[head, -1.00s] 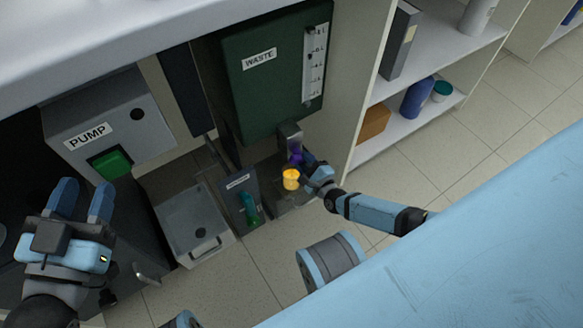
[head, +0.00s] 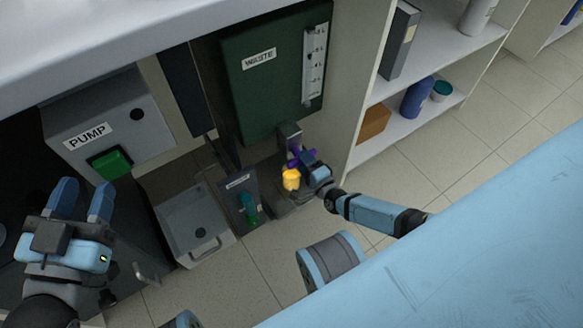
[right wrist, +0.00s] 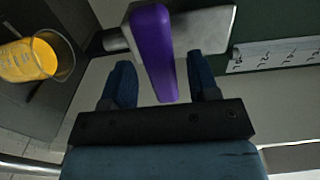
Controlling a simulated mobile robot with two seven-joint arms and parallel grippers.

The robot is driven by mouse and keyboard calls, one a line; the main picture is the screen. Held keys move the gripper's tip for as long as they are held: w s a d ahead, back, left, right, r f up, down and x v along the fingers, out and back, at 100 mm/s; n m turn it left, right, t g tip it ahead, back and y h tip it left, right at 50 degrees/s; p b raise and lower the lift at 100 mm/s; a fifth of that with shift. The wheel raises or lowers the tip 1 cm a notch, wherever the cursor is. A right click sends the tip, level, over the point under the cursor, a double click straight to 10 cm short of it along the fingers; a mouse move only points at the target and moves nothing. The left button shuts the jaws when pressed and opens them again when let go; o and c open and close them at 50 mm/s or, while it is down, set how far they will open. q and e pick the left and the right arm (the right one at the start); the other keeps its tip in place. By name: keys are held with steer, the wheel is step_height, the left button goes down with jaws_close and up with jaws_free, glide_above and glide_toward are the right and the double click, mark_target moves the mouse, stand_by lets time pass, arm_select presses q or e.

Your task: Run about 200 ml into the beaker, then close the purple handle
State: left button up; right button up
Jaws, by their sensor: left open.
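The purple handle (head: 294,161) sits on the grey metal valve block (head: 289,137) under the green WASTE tank (head: 270,80). In the right wrist view the handle (right wrist: 154,50) lies between the two fingers of my right gripper (right wrist: 162,83), with gaps on both sides. That gripper also shows in the head view (head: 312,166), beside the handle. The beaker (head: 290,180) stands below the valve and holds yellow-orange liquid; it also shows in the right wrist view (right wrist: 38,60). Its marks are too small to read. My left gripper (head: 83,195) is open and empty at the left.
The grey PUMP box (head: 110,120) with a green switch (head: 110,163) is at the left. A grey tray (head: 195,225) and a panel with a teal-green handle (head: 248,208) lie left of the beaker. Shelves (head: 420,110) are at the right. The tank has a level scale (head: 315,65).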

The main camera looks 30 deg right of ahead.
steer(key=o, duration=0.3)
steer(key=shift+s+d+p, duration=0.15)
steer(key=shift+s+p, duration=0.4)
steer(key=shift+s, duration=1.4)
steer(key=shift+s+d+p, duration=0.1)
steer(key=shift+s+p, duration=0.45)
steer(key=shift+s, duration=1.4)
